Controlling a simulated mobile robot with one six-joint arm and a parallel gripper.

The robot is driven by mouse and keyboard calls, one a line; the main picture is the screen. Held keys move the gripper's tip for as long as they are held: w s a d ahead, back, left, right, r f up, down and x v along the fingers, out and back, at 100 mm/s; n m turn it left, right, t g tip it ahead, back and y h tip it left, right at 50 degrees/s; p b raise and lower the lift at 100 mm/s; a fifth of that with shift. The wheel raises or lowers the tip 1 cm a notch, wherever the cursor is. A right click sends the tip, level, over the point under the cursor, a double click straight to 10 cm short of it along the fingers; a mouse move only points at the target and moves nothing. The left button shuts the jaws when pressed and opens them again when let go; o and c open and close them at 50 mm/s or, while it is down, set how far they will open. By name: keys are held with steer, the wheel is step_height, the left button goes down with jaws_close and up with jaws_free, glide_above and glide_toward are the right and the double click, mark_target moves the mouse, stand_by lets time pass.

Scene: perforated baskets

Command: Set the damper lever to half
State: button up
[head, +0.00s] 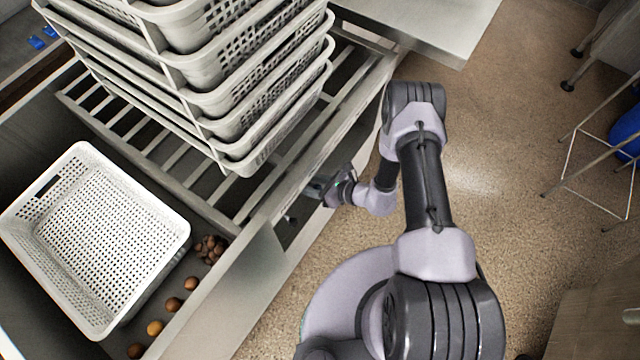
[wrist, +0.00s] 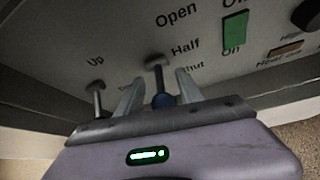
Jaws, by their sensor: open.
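In the wrist view the damper lever (wrist: 157,78) is a short dark stem with a blue knob, sticking out of a grey panel (wrist: 130,45). The labels Open, Half and Shut run down the panel just right of it. Its base is beside Half; foreshortening hides its exact setting. My gripper (wrist: 160,95) is open, with one finger on each side of the blue knob; I cannot tell whether either touches it. In the head view my gripper (head: 318,188) is at the side of the metal cabinet, and the lever is hidden.
A second lever (wrist: 96,90), under the label Up, stands close left of my gripper. A green switch (wrist: 235,30) marked On is to the right. In the head view stacked baskets (head: 250,110) stand on slats above the cabinet side (head: 240,285). Open floor lies right.

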steer(key=shift+d, duration=0.1)
steer(key=p+v, duration=0.4)
steer(key=v, duration=1.3)
steer(key=shift+p, duration=0.4)
steer(key=shift+s+d, duration=0.1)
steer(key=shift+s, duration=0.05)
steer(key=w+a+r+n+g+h+b, duration=0.15)
steer(key=r+n, duration=0.45)
steer(key=r, duration=0.7)
steer(key=w+a+r+n+g, duration=0.1)
steer(key=a+r+n+g, duration=0.15)
steer(key=r+n, duration=0.7)
steer(key=s+r+n+t+h+b, duration=0.1)
steer(key=s+r+n+h, duration=0.2)
steer(key=s+r, duration=0.3)
steer(key=s+r+n+t+h+b, duration=0.1)
steer(key=s+r, duration=0.6)
steer(key=r, duration=0.7)
steer(key=d+n+t+h, duration=0.1)
steer(key=n+h, duration=0.1)
steer(key=n, duration=0.1)
steer(key=shift+s+r+t+h, duration=0.2)
steer(key=shift+s+t+h, duration=0.05)
steer(key=shift+t+h, duration=0.1)
